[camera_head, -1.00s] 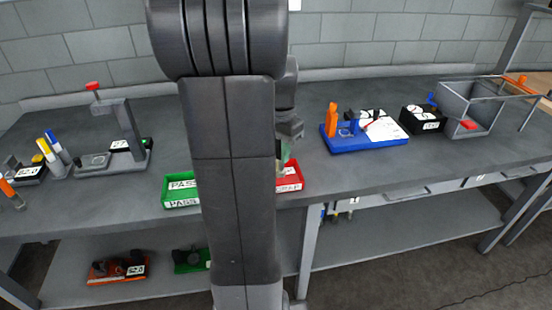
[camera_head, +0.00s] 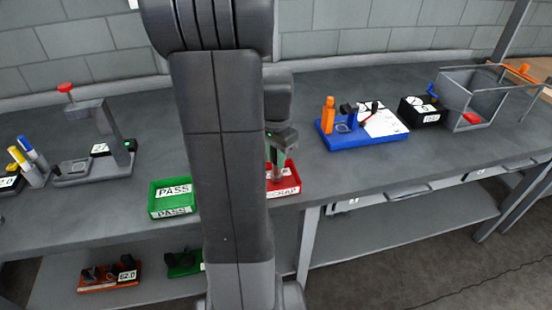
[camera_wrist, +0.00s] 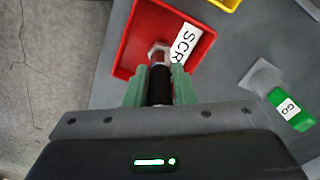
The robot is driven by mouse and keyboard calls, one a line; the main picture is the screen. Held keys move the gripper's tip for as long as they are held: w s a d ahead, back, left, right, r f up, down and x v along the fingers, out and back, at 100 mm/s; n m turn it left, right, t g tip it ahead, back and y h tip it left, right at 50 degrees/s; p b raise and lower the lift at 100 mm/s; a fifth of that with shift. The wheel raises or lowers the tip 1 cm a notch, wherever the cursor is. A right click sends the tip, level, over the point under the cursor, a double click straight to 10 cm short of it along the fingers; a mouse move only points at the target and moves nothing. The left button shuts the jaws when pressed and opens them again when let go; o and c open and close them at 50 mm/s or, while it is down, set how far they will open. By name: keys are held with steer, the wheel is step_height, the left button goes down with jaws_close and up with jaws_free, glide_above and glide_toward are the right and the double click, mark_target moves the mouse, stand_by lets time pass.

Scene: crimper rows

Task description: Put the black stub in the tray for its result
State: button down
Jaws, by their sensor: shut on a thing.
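My gripper (camera_wrist: 160,88) is shut on the black stub (camera_wrist: 160,82), which shows between its green fingers in the wrist view. A metal hex end sticks out beyond the fingertips, over the red tray (camera_wrist: 122,62) labelled SCRAP. In the head view my gripper (camera_head: 275,165) is at the red tray (camera_head: 290,192), whose left part is hidden by my arm. I cannot tell whether the stub touches the tray floor. The green tray (camera_head: 172,211) labelled PASS stands left of my arm.
A grey press stand (camera_head: 100,160) with a red knob is at the left. A blue board (camera_head: 362,140) with tools, a black box (camera_head: 420,116) and a grey bin (camera_head: 470,98) stand at the right. Bench space between the red tray and blue board is clear.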

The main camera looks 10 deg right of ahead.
steer(key=shift+f, duration=0.35)
steer(key=shift+f, duration=0.2)
steer(key=c, duration=1.2)
jaws_free()
step_height(320, 180, up, 12)
steer(key=shift+r, duration=0.2)
